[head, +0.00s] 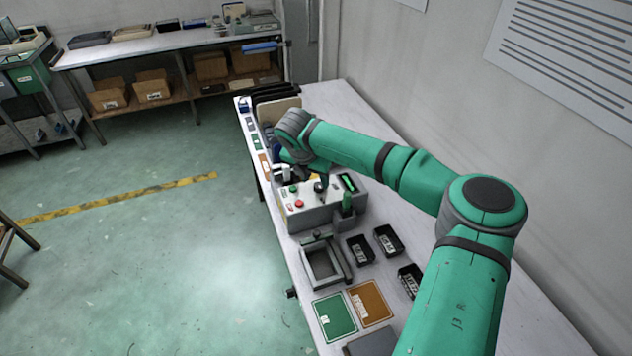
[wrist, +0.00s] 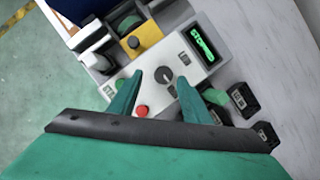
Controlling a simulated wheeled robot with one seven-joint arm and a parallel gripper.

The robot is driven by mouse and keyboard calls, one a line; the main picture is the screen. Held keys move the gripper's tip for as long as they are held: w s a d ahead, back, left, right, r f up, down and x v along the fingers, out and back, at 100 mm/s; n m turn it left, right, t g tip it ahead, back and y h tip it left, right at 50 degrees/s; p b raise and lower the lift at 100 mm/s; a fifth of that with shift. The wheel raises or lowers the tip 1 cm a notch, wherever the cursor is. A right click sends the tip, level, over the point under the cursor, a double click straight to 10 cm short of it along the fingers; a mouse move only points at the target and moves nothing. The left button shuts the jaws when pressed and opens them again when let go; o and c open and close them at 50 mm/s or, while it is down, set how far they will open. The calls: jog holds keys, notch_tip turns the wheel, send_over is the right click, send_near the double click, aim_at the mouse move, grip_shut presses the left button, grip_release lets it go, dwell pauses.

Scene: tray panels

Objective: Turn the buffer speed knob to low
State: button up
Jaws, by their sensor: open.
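The buffer speed knob (wrist: 164,74) is a small dark round knob on the white top of the control box (head: 312,214). It shows between my two green fingers in the wrist view; its setting and the small labels beside it are too blurred to read. My gripper (wrist: 158,77) is open, with one finger on each side of the knob in the picture. I cannot tell whether either finger touches it. In the head view my gripper (head: 321,183) is over the box, and the knob is hard to make out there.
The box also has a red button (head: 299,204), a green button (head: 294,189) and a lit green display (wrist: 202,42). A yellow block with a black knob (wrist: 133,41) lies beyond. A holder with a green item (head: 346,206) and black bins (head: 388,240) stand nearby.

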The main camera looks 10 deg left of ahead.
aim_at(320, 185)
jog(key=shift+w+d+f, duration=0.25)
jog(key=shift+d+f, duration=0.05)
jog(key=shift+f, duration=0.4)
jog(key=shift+w+d+f, duration=0.25)
jog(key=shift+f, duration=0.4)
jog(key=shift+a, duration=0.1)
jog(key=c, duration=1)
jog(key=shift+a, duration=0.15)
